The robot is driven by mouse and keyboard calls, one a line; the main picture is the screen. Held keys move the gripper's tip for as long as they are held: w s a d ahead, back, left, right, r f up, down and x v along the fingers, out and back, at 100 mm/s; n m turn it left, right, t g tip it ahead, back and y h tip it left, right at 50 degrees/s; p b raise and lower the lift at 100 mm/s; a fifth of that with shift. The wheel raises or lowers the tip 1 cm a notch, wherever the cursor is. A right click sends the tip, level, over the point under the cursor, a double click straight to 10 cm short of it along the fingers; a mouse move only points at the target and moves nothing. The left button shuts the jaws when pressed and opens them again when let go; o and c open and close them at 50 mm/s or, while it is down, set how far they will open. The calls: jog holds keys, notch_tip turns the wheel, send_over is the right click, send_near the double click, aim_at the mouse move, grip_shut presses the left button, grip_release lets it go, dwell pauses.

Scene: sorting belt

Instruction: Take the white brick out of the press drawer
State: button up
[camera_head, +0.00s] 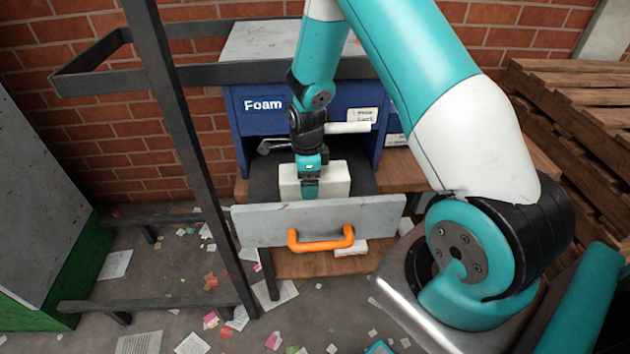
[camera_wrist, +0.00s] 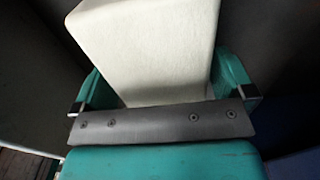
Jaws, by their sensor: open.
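The white brick (camera_head: 336,180) lies in the open press drawer (camera_head: 262,228), behind its grey front panel with an orange handle (camera_head: 321,243). My gripper (camera_head: 310,190) reaches down at the brick from above. In the wrist view the brick (camera_wrist: 145,45) fills the space between the two teal fingers of my gripper (camera_wrist: 162,92). The fingers are open, one on each side of the brick. A narrow gap seems to show at the left finger; contact on the right side cannot be told. The brick's underside is hidden.
A blue cabinet labelled Foam (camera_head: 262,104) stands behind the drawer, with a white piece (camera_head: 348,127) on its front. A dark metal frame (camera_head: 182,130) rises at the left. Wooden pallets (camera_head: 575,110) are stacked at the right. Paper scraps litter the floor.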

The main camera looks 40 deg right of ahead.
jog(key=c, duration=1)
jog(key=shift+r, duration=0.15)
